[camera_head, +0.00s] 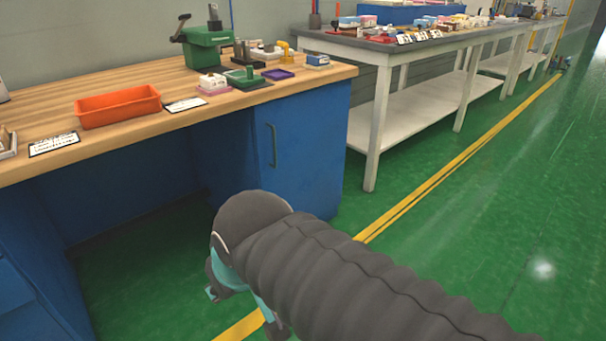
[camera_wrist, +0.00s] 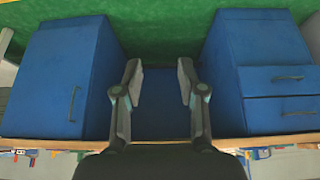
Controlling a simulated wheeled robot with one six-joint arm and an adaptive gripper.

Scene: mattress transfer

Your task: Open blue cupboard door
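The blue cupboard door (camera_head: 308,150) is under the right end of the wooden workbench in the head view. It looks shut. Its upright dark handle (camera_head: 272,146) is near the door's left edge. In the wrist view, which is upside down, the cupboard door (camera_wrist: 42,88) is at the left with its handle (camera_wrist: 73,103). My gripper (camera_wrist: 160,82) is open and empty, its fingers apart over the gap between the two blue cabinets, to the right of the handle in that view. In the head view my arm hides most of the gripper.
The wooden workbench (camera_head: 60,100) carries an orange tray (camera_head: 118,106), a green vise (camera_head: 207,46) and small items. A blue drawer unit (camera_wrist: 275,80) stands across the knee space. A white table (camera_head: 374,140) is to the right. The green floor (camera_head: 500,210) at right is clear.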

